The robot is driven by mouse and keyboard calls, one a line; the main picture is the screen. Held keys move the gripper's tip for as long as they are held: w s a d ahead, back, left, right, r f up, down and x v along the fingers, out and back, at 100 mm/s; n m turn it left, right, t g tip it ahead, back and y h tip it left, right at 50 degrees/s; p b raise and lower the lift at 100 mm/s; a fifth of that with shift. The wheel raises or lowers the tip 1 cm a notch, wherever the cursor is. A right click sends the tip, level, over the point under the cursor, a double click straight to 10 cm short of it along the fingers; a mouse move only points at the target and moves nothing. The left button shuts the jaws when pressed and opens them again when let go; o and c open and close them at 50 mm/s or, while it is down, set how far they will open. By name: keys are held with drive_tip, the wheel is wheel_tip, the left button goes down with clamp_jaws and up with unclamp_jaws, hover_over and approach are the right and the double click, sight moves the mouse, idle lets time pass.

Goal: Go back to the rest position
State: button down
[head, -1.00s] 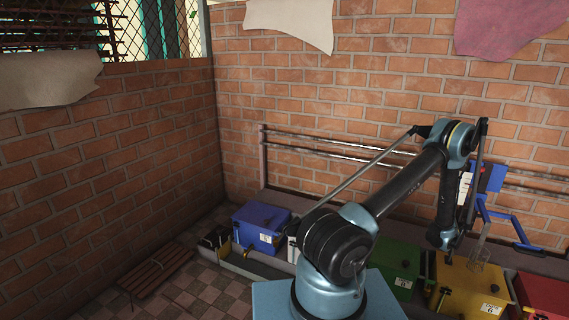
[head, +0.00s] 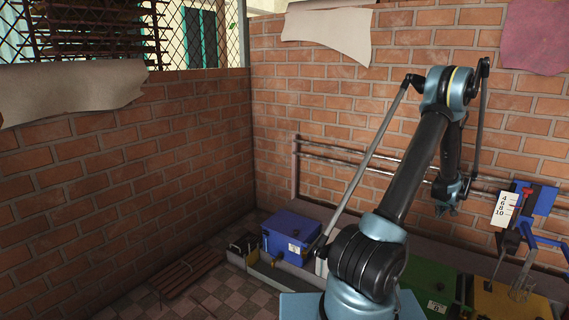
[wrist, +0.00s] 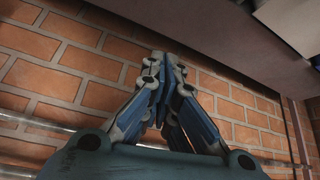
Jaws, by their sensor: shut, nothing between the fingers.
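My gripper (head: 446,208) hangs from my raised, bent arm at the right of the head view, in front of the metal rails and the brick wall. In the wrist view my gripper's fingers (wrist: 164,62) come together at the tips, shut and empty. Nothing touches the fingers in either view.
A blue box (head: 291,238), a green box (head: 430,283) and a yellow box (head: 510,303) stand along the wall. A blue device (head: 540,200) with a number card (head: 505,209) is at the right. A low wooden bench (head: 190,273) is on the checkered floor.

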drive_tip(key=a+r+n+y, duration=0.1)
drive_tip(key=a+r, duration=1.3)
drive_tip(key=a, duration=0.5)
drive_tip(key=s+a+r+n+g, duration=0.1)
drive_tip(key=s+a+r, duration=0.3)
drive_tip(key=a, duration=0.4)
drive_tip(key=s+a+r, duration=0.4)
drive_tip(key=a, duration=0.4)
drive_tip(key=s+a+r+g+y, duration=0.1)
drive_tip(key=s+a+r, duration=0.1)
drive_tip(key=s+a, duration=0.55)
drive_tip(key=s+a+f, duration=0.2)
drive_tip(key=s+a, duration=0.2)
drive_tip(key=s, duration=0.3)
drive_tip(key=s+a+f+n+g, duration=0.1)
drive_tip(key=s+a, duration=0.3)
drive_tip(key=s, duration=0.4)
drive_tip(key=s+a+f+n, duration=0.1)
drive_tip(key=s+a+f, duration=0.2)
drive_tip(key=s, duration=0.4)
drive_tip(key=shift+s+a+f+g, duration=0.25)
drive_tip(key=shift+a+f+g, duration=0.1)
drive_tip(key=shift+a, duration=0.3)
